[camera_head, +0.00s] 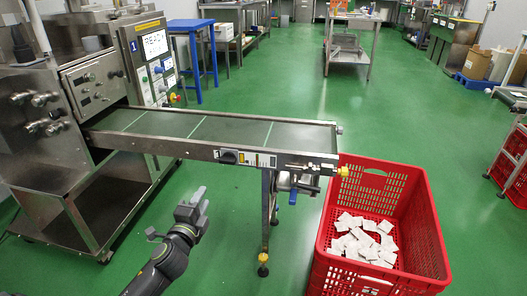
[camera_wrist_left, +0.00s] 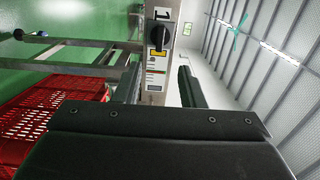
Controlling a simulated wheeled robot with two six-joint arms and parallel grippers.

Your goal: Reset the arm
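My left gripper (camera_head: 192,207) hangs over the green floor in front of the conveyor, left of the red crate, in the head view. It touches nothing there. In the left wrist view its two dark fingers (camera_wrist_left: 160,82) stand apart with nothing between them, and the conveyor's side with a rotary switch shows beyond. My right gripper is not in view.
The conveyor (camera_head: 235,133) runs from the steel machine (camera_head: 90,85) toward a red crate (camera_head: 427,230) holding several white teabag packets (camera_head: 362,240). A conveyor leg (camera_head: 265,215) stands right of my gripper. The floor between the machine frame and this leg is clear.

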